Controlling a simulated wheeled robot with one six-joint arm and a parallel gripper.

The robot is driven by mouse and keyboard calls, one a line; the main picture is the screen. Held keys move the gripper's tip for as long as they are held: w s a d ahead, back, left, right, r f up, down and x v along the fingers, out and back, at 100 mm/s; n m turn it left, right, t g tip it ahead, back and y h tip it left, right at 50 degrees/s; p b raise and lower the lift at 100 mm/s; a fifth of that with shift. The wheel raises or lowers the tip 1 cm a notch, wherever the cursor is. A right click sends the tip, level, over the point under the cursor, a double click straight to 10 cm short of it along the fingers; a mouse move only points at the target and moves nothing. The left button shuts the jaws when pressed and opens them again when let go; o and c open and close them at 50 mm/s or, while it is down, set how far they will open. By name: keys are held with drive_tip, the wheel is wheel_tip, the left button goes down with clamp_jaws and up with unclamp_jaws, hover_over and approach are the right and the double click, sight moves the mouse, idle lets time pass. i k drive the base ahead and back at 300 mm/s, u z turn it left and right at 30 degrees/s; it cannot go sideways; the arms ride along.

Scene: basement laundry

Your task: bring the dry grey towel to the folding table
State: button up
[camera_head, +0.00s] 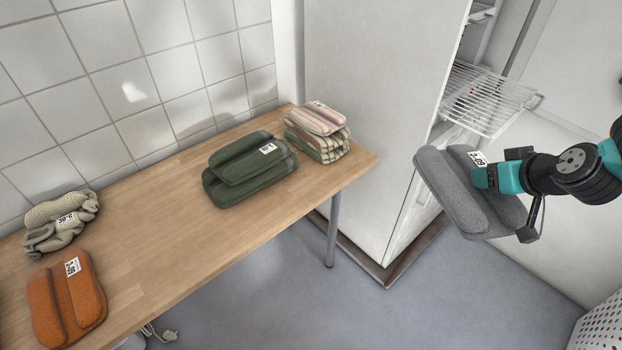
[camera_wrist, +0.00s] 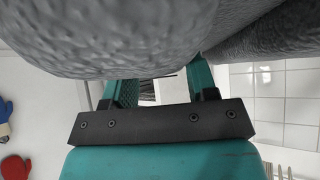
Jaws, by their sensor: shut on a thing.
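My gripper (camera_head: 482,177) is shut on a folded grey towel (camera_head: 447,190) with a white label, at the right of the head view. The towel is held in the air, to the right of the table and in front of the white cabinet. In the wrist view the grey towel (camera_wrist: 130,40) fills the top, with the gripper's fingers (camera_wrist: 160,90) reaching up to it; their tips are hidden by the towel. The wooden folding table (camera_head: 160,240) stands at the left, apart from the towel.
On the table are a green towel (camera_head: 250,172), striped towels (camera_head: 318,132), an orange towel (camera_head: 66,300) and a beige bundle (camera_head: 62,222). Bare wood lies between them. A tall white cabinet (camera_head: 370,90) stands beyond the table's right end. A wire rack (camera_head: 488,100) juts out there.

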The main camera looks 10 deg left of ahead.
sight(162, 243)
drive_tip(key=u, duration=4.25)
drive_tip(key=k, duration=1.75)
drive_tip(key=z, duration=1)
drive_tip(key=i, duration=1)
